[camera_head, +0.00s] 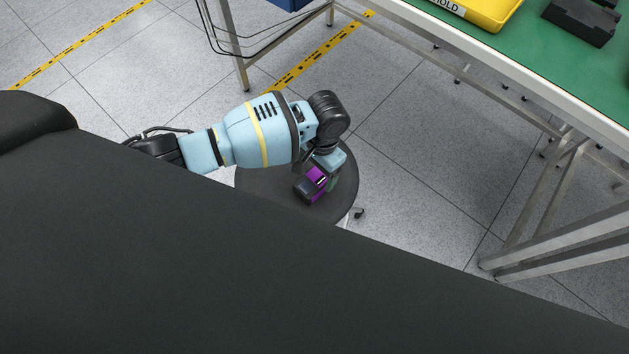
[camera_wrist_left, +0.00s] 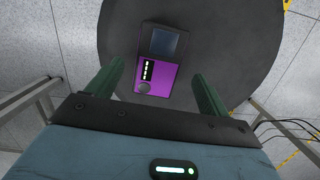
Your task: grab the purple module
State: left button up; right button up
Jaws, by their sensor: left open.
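The purple module (camera_head: 316,184), a small block with a purple face and a dark end, lies on the round black seat of a stool (camera_head: 346,190). In the left wrist view the module (camera_wrist_left: 156,78) shows a dark screen, a row of white marks and a round knob. My left gripper (camera_head: 325,177) is over the stool, close to the module. In the left wrist view its green fingers (camera_wrist_left: 157,72) are open, one on each side of the module's purple end, with gaps on both sides. Whether the fingertips reach down to its height is unclear. My right gripper is not in view.
A green-topped workbench (camera_head: 535,45) with metal legs stands at the upper right, bearing a yellow tray (camera_head: 485,12) and a black block (camera_head: 580,22). Dark cables (camera_head: 235,40) hang near its left leg. Open tiled floor lies between the stool and the bench.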

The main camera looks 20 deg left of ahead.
aim_at(315, 179)
pick_arm(q)
jog(key=f, duration=0.3)
jog(key=f+b, duration=0.1)
jog(key=shift+s+f, duration=0.25)
jog(key=shift+s, duration=0.1)
jog(key=c, duration=1.2)
